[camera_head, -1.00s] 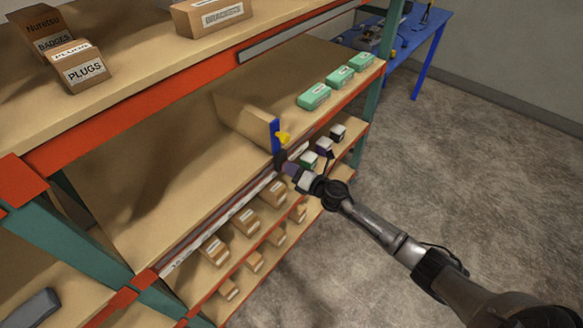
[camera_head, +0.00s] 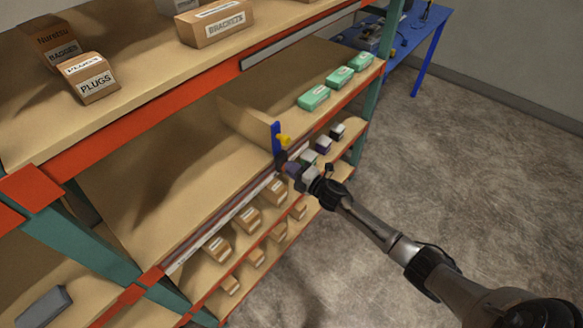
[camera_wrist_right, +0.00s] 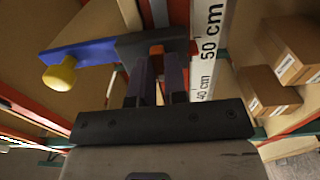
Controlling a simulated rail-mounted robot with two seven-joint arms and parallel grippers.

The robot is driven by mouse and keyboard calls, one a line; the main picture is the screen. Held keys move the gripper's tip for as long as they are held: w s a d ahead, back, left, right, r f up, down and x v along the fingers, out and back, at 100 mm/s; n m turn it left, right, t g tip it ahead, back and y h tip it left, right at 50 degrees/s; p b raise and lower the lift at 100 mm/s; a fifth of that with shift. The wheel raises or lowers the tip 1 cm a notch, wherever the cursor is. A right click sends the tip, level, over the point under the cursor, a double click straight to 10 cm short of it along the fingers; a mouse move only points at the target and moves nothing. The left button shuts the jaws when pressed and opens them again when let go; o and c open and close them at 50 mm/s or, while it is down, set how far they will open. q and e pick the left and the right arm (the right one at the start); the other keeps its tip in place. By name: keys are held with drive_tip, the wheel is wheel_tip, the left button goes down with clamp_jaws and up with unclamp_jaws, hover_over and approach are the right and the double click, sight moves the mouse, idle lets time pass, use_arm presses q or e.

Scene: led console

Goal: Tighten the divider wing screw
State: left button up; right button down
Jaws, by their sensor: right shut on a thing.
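The divider (camera_head: 248,120) is a tan board standing on the middle shelf, with a blue upright (camera_head: 276,138) and a yellow knob (camera_head: 284,140) at its front end. In the right wrist view the blue part (camera_wrist_right: 85,54) and yellow knob (camera_wrist_right: 59,76) are left of a dark clamp block (camera_wrist_right: 150,42) at the shelf rail. My right gripper (camera_head: 288,168) is at this block, below the yellow knob. Its fingers (camera_wrist_right: 156,88) are shut on the wing screw (camera_wrist_right: 158,72), an orange piece mostly hidden between them. My left gripper is not in view.
A rail scale (camera_wrist_right: 207,40) with cm marks runs along the shelf edge beside my gripper. Small cartons (camera_head: 248,220) fill the lower shelves, and green boxes (camera_head: 314,97) stand on the divider's shelf. The floor (camera_head: 440,170) to the right is open.

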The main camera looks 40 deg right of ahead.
idle(0.4)
drive_tip(key=c, duration=1.1)
unclamp_jaws()
drive_tip(key=shift+c, duration=0.2)
drive_tip(key=shift+s, duration=0.15)
drive_tip(key=s+d, duration=0.2)
drive_tip(key=s, duration=1.1)
drive_tip(key=shift+s+d, duration=0.2)
drive_tip(key=shift+d, duration=0.1)
drive_tip(key=shift+m, duration=0.3)
